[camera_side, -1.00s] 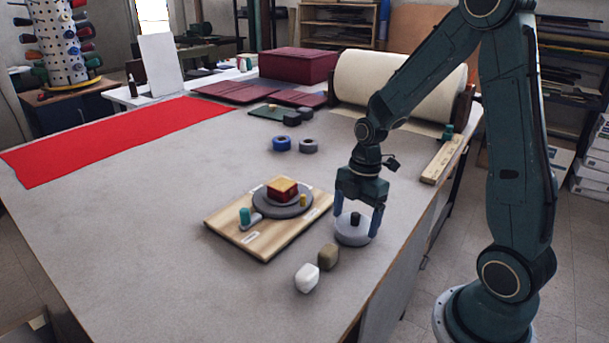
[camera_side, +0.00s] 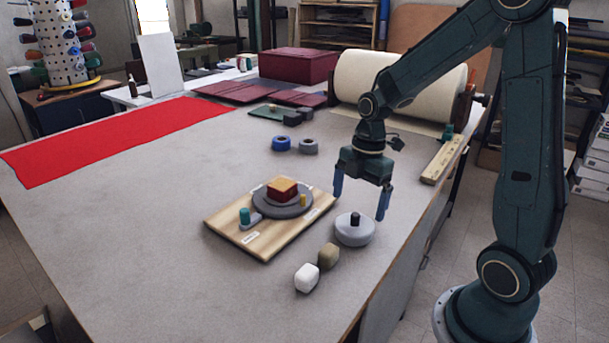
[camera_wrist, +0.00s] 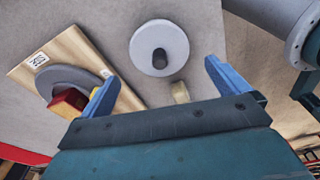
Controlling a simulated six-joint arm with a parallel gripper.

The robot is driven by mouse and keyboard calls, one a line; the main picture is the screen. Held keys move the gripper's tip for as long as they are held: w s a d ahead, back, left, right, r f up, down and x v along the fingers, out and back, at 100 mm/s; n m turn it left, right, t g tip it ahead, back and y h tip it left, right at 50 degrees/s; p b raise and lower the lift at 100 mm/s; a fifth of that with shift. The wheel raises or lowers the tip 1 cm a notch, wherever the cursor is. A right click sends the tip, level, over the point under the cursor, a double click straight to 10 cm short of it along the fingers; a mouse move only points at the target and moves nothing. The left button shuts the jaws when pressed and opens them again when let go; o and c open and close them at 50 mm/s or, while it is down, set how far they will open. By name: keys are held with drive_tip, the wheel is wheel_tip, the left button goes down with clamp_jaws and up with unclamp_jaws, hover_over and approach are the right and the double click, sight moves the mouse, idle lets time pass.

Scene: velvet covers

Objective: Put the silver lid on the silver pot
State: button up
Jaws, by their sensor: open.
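A low silver round piece with a black knob (camera_side: 354,231) stands on the grey table, right of the wooden board. It looks like the silver lid over the silver pot, but I cannot make out a seam between them. In the wrist view it shows from above as a pale disc with a dark knob (camera_wrist: 160,28). My gripper (camera_side: 361,209) is open and empty, above and slightly behind it, with its fingers clear of it. The wrist view also shows my gripper's spread fingers (camera_wrist: 162,73), with the disc beyond them.
The wooden board (camera_side: 262,247) holds a grey round plate (camera_side: 265,204), a red-and-yellow block (camera_side: 283,190) and a teal cylinder (camera_side: 245,215). A tan lump (camera_side: 328,257) and a white lump (camera_side: 307,277) lie in front. Blue (camera_side: 281,143) and grey (camera_side: 308,146) rolls lie behind.

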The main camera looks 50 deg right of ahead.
wheel_tip(320, 180, up, 8)
drive_tip(key=shift+d, duration=0.45)
drive_tip(key=shift+s, duration=0.15)
drive_tip(key=s+a+r+m+t+h, duration=0.1)
drive_tip(key=s+a+r+m+t, duration=0.4)
drive_tip(key=s+a+m, duration=0.5)
drive_tip(key=shift+s+a+r+m, duration=0.4)
drive_tip(key=shift+s+m, duration=1.05)
drive_tip(key=shift+m, duration=1.45)
